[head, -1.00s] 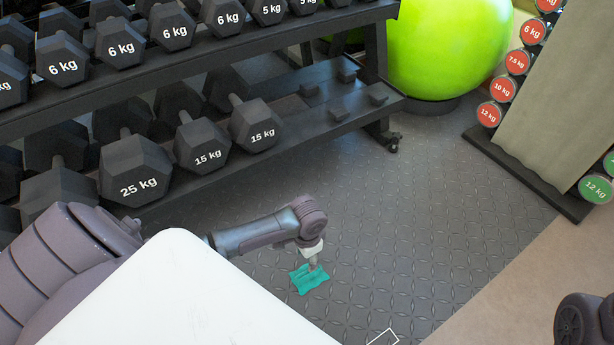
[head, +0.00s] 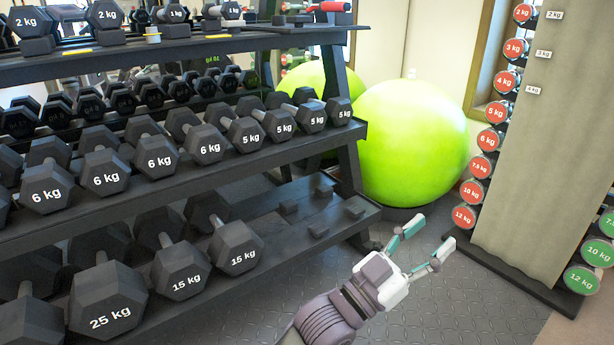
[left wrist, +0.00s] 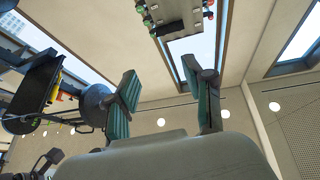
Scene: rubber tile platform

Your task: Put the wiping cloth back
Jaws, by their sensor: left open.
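My left gripper (head: 431,236) is raised above the dark floor, in front of the green ball. Its two fingers are spread, with teal pads on their inner sides. In the left wrist view the left gripper (left wrist: 160,72) is also open, with nothing between the fingers. The wiping cloth is not visible in either current view. My right gripper is not in view.
A dumbbell rack (head: 300,152) fills the left side, its lowest shelf partly empty. A large green ball (head: 412,145) stands behind the gripper. A beige stand (head: 540,130) with round weights is at right. Patterned dark floor (head: 440,305) is clear at lower right.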

